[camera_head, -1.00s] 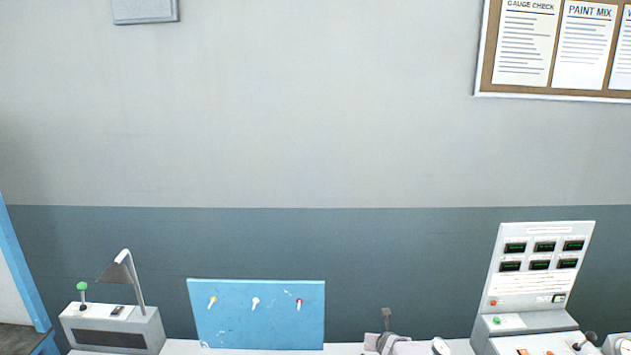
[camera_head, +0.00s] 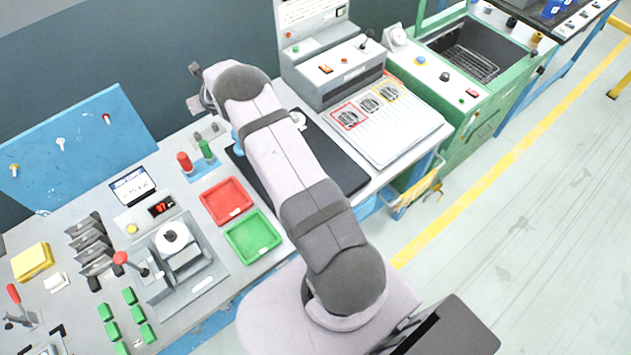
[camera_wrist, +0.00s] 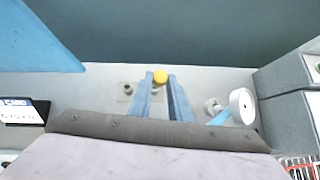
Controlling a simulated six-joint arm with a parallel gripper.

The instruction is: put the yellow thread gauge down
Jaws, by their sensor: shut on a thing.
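The yellow thread gauge (camera_wrist: 160,77) shows as a round yellow end at the tips of my gripper (camera_wrist: 162,88) in the wrist view. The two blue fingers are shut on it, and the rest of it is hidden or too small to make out. In the head view my own arm hides the gauge and most of my gripper. A red gauge (camera_head: 185,162) and a green gauge (camera_head: 206,150) stand upright in a small blue holder (camera_head: 201,170) on the bench.
A grey block with holes (camera_wrist: 127,88) lies beyond my fingers. A white round dial (camera_wrist: 241,105) stands to their right. In the head view, a red tray (camera_head: 220,190), a green tray (camera_head: 275,246) and a dark mat (camera_head: 345,170) lie near my arm. A blue peg board (camera_head: 85,150) stands behind.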

